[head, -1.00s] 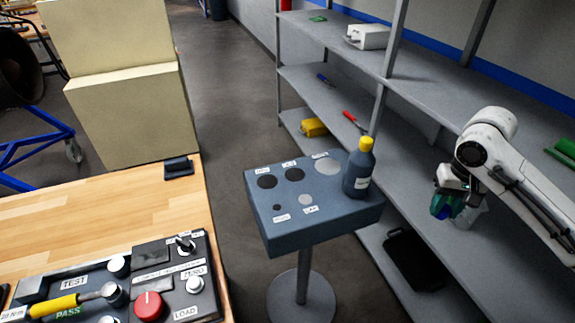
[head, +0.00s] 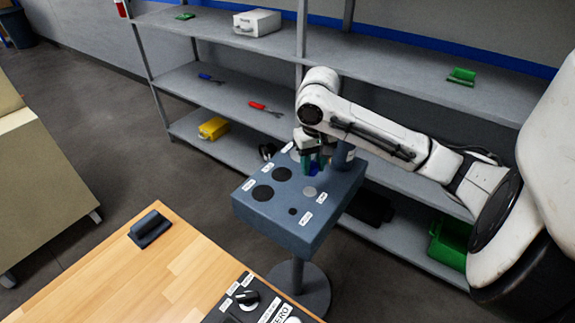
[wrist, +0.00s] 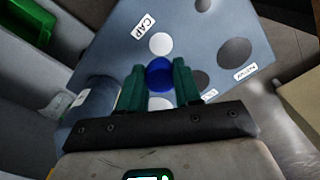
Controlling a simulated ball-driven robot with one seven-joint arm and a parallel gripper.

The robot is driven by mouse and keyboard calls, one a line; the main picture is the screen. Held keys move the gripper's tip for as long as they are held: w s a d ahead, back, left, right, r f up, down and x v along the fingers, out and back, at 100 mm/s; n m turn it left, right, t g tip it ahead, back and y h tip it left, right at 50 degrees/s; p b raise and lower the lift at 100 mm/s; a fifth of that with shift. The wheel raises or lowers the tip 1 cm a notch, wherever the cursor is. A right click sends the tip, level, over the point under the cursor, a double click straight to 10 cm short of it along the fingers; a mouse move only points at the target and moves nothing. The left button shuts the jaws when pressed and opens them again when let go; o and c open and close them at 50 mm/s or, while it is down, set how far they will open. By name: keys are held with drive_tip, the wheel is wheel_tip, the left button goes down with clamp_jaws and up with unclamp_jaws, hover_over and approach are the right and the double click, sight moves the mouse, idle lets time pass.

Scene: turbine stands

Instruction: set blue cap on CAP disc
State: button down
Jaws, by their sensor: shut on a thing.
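My gripper (head: 313,167) hangs over the blue-grey stand (head: 262,212), its green fingers pointing down. In the wrist view the fingers (wrist: 159,85) are shut on the blue cap (wrist: 159,73). The cap also shows as a small blue patch in the head view (head: 316,169). The CAP disc (wrist: 161,43) is a pale circle beside the CAP label, just past the cap in the wrist view. In the head view the CAP disc (head: 310,192) lies in front of the gripper, uncovered. The cap's height above the stand is hard to tell.
Dark discs (head: 263,193) mark the stand's left side. A shelf unit (head: 190,78) stands behind, and a wooden bench (head: 150,270) is at front left.

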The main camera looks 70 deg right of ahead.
sight(311, 194)
drive_tip(key=shift+w+f+b, duration=0.1)
drive_tip(key=shift+f+b, duration=1.7)
drive_tip(key=shift+b, duration=0.1)
drive_tip(key=shift+f, duration=0.55)
drive_tip(key=shift+a+f, duration=0.2)
drive_tip(key=shift+f, duration=1.1)
drive_tip(key=shift+s+a+f, duration=0.1)
drive_tip(key=shift+s+f, duration=0.1)
drive_tip(key=shift+f, duration=0.1)
drive_tip(key=c, duration=1)
unclamp_jaws()
drive_tip(key=shift+f, duration=0.1)
drive_tip(key=o, duration=0.5)
drive_tip(key=shift+r, duration=0.25)
drive_tip(key=shift+r, duration=0.2)
